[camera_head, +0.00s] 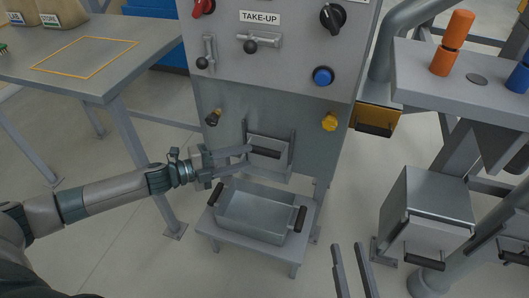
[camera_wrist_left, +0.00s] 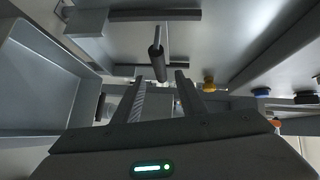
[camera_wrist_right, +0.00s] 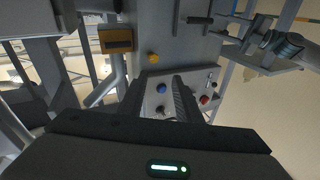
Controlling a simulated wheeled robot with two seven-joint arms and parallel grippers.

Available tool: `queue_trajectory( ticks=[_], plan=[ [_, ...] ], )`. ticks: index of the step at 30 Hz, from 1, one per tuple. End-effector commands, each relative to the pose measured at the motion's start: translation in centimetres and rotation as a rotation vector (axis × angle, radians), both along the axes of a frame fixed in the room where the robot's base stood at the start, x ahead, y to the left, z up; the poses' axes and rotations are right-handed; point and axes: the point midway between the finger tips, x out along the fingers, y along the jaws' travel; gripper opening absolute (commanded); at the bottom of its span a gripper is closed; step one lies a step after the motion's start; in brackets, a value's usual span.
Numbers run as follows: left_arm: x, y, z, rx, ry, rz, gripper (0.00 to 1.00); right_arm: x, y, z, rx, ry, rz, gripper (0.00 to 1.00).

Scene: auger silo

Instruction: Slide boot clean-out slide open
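What looks like the boot clean-out slide (camera_head: 268,142) is a grey plate between two upright rails, low on the cabinet front. It carries a dark bar handle (camera_head: 265,152), which also shows in the left wrist view (camera_wrist_left: 156,64). My left gripper (camera_head: 249,156) is at the left end of this handle, its fingers apart. In the left wrist view the handle lies just ahead of and between the fingertips; contact cannot be told. My right gripper (camera_head: 352,249) is open and empty at the bottom of the head view, away from the cabinet.
A grey bin (camera_head: 262,213) with dark handles stands on a low stand right below the slide. A yellow knob (camera_head: 330,122) and a blue button (camera_head: 323,76) stick out of the cabinet. A table (camera_head: 110,60) stands left, a grey box (camera_head: 430,205) right.

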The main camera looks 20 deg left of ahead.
Motion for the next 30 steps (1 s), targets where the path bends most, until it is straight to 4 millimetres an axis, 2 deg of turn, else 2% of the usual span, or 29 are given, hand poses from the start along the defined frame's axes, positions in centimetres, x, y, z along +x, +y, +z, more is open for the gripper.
queue_trajectory(
  ticks=[6,13,28,30],
  plan=[
    [2.6,-2.8,-0.5,-0.002,-0.002,0.000,0.38,-0.1,0.0,0.5,0.011,-0.036,-0.001,0.31],
    [4.5,-4.9,-0.9,-0.001,-0.001,0.000,0.38,-0.4,0.1,1.3,0.023,-0.081,-0.001,0.31],
    [5.2,-5.7,-1.1,0.000,0.001,0.000,0.38,-0.7,0.3,1.8,0.031,-0.103,0.005,0.31],
    [5.2,-5.7,-1.1,0.001,0.001,0.000,0.21,-0.7,0.3,1.8,0.031,-0.101,0.005,0.31]
  ],
)
